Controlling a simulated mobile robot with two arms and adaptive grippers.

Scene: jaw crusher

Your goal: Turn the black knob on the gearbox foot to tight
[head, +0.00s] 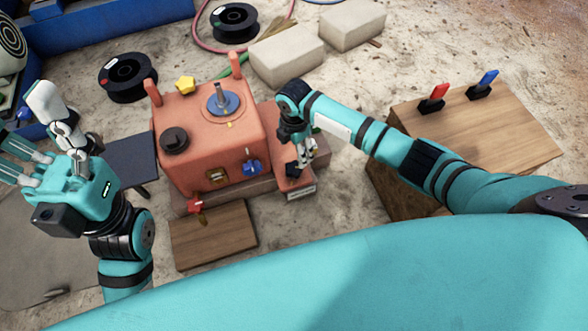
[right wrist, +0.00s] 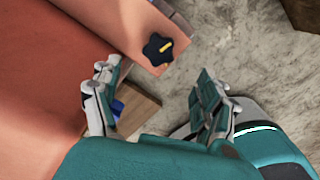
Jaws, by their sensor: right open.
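The orange gearbox (head: 195,130) stands left of centre in the head view, with its foot (head: 294,184) low at its right side. In the head view the knob is largely hidden by my right gripper (head: 303,157). In the right wrist view my right gripper (right wrist: 152,82) is open, its two fingers apart, with the knob beyond the gap and nothing held. My left gripper (head: 36,130) is open and empty at the far left.
A wooden box (head: 480,125) with red and blue switches stands right. The gearbox carries a black cap (head: 174,140), a blue valve (head: 252,167) and a red handle (head: 197,206). A wooden board (head: 213,235) lies in front. Pale blocks (head: 287,58) and black spools (head: 127,77) lie behind.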

